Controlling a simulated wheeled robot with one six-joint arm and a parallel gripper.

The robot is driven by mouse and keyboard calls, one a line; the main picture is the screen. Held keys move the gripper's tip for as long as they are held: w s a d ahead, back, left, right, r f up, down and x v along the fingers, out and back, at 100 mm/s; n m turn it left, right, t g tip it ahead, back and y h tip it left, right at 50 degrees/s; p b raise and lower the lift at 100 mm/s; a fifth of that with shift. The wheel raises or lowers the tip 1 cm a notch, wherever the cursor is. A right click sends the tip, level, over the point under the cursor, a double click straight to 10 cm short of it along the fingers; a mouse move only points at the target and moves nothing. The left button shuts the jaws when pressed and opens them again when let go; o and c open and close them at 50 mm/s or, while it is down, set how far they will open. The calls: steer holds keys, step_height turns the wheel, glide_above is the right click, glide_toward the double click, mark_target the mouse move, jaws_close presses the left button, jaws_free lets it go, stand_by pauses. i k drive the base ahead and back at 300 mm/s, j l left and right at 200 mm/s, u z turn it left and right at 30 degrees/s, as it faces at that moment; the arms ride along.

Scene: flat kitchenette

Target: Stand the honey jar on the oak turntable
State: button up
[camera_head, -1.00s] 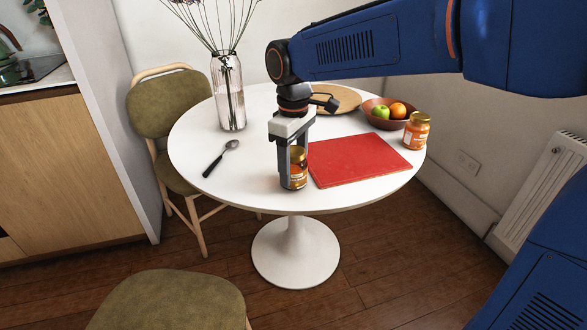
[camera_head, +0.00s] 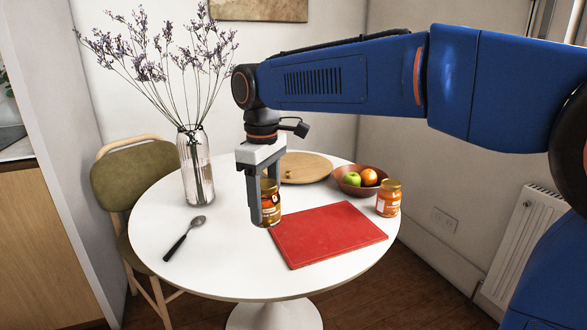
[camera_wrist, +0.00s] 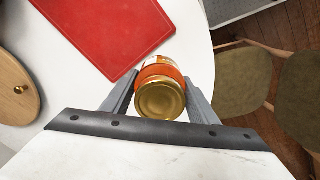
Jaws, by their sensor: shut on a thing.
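My gripper (camera_head: 264,222) is shut on a glass jar (camera_head: 271,205) with a gold lid and amber-orange contents, taken to be the honey jar. The jar is upright between the fingers and appears raised above the table by the red board's left edge. In the wrist view the jar's lid (camera_wrist: 160,100) shows between both fingers. The oak turntable (camera_head: 310,168), a round wooden disc, lies behind my gripper at the table's back, partly hidden by it. The turntable also shows at the left of the wrist view (camera_wrist: 12,108), with a small brass knob; its visible top is otherwise bare.
A red board (camera_head: 325,235) lies right of my gripper. A bowl (camera_head: 352,187) of fruit and a second, similar jar (camera_head: 388,200) stand further right. A tall glass vase (camera_head: 195,170) with dried flowers and a spoon (camera_head: 185,237) are left. The white table (camera_head: 165,215) has free room at left.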

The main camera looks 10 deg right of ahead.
mark_target(282, 167)
steer(key=i+l+u, duration=0.1)
steer(key=i+l, duration=0.35)
steer(key=i+l+u, duration=0.1)
steer(key=i+l, duration=0.4)
steer(key=i+l+u, duration=0.1)
steer(key=i+l, duration=0.3)
steer(key=l, duration=0.15)
steer(key=i+l+u, duration=0.1)
steer(key=i+l, duration=0.35)
steer(key=l, duration=0.1)
